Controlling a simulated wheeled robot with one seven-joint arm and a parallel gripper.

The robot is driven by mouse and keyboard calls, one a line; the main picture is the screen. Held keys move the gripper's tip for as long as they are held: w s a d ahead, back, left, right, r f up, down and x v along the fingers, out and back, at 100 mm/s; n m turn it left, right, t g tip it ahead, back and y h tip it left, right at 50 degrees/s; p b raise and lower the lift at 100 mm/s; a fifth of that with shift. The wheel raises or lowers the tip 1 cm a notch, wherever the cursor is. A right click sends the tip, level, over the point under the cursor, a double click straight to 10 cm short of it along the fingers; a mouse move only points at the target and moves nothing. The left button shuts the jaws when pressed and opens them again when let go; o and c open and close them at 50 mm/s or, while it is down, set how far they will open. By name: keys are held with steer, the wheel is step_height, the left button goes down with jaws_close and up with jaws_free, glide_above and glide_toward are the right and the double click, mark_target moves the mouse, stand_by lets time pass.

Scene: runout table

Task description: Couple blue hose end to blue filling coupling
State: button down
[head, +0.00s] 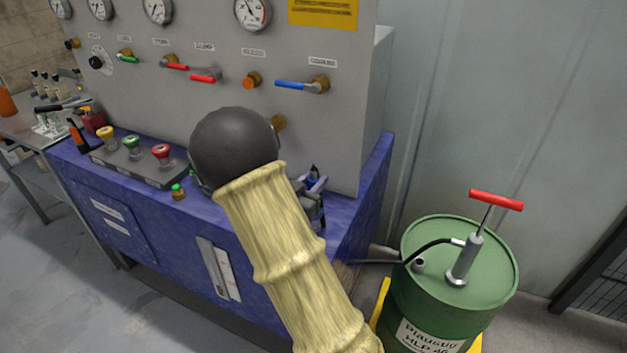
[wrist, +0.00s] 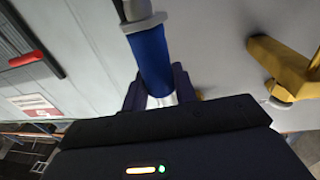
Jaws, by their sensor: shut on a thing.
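My gripper (wrist: 158,92) is shut on the blue hose end, a blue sleeve (wrist: 150,55) with a grey collar and dark hose at the top of the wrist view. A pale part shows between the fingers. In the head view my gripper (head: 313,186) is over the right part of the blue bench, near the grey panel, mostly behind my arm. A small dark blue tip shows above the fingers there. I cannot make out the blue filling coupling in either view; my arm covers part of the panel's lower edge and bench.
The grey panel (head: 225,60) carries gauges and coloured lever valves, including a blue lever (head: 292,85). A yellow brass part (wrist: 278,67) is at the right in the wrist view. A green drum (head: 408,295) with a red-handled pump (head: 496,200) stands right of the blue bench (head: 372,185).

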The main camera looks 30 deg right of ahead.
steer(key=shift+f+b, duration=0.8)
steer(key=shift+f, duration=0.2)
steer(key=c, duration=1)
jaws_free()
steer(key=b+v, duration=0.1)
steer(key=v, duration=1.6)
steer(key=shift+s+a, duration=0.15)
steer(key=shift+s, duration=0.05)
